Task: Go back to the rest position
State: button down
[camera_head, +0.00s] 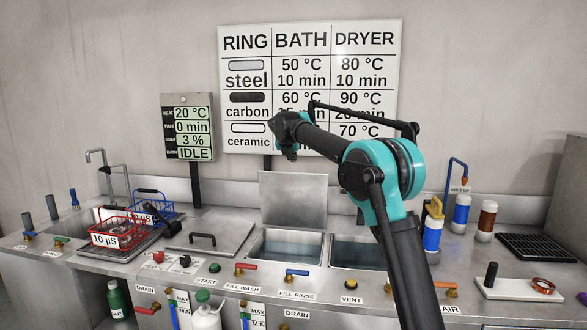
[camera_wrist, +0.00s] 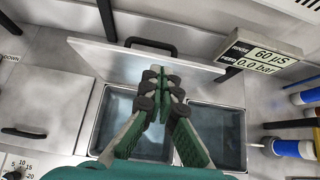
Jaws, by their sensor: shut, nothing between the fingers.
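My gripper (camera_head: 291,154) hangs in the air in front of the wall sign, above the sink basins. In the wrist view its dark green fingers (camera_wrist: 160,75) are together, shut and empty. The arm comes up from the lower right and bends at a teal joint. Below the gripper are two filled basins, a left basin (camera_head: 287,246) and a right basin (camera_head: 357,254). A steel lid (camera_head: 295,199) stands upright behind the left basin.
A closed lid with a black handle (camera_head: 202,239) lies left of the basins. A red basket (camera_head: 117,229) and a blue basket (camera_head: 153,207) stand further left. Bottles (camera_head: 462,214) stand at the right, near a white board with a ring (camera_head: 543,286). The air around the gripper is free.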

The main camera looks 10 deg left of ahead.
jog(key=s+d+f+m+g, duration=0.1)
jog(key=s+d+f+m, duration=0.5)
jog(key=d, duration=0.3)
jog(key=s+d+f+m+g+h, duration=0.1)
jog(key=s+d+f+m, duration=0.3)
jog(key=s+d+m, duration=0.3)
jog(key=s+d+f+m+g, duration=0.1)
jog(key=s+d+f+m, duration=0.45)
jog(key=s+d, duration=0.35)
jog(key=s+d+f+m+g, duration=0.1)
jog(key=s+d+f+m, duration=0.2)
jog(key=s, duration=0.7)
jog(key=s+d+f+m+g+y, duration=0.1)
jog(key=s+d+f+m, duration=0.3)
jog(key=s+f+m, duration=0.4)
jog(key=s+d+f+m+g, duration=0.1)
jog(key=s+d+f+m, duration=0.2)
jog(key=s+f+m, duration=0.3)
jog(key=s+f, duration=0.4)
jog(key=s, duration=0.4)
jog(key=shift+s+d, duration=0.15)
jog(key=shift+s, duration=0.05)
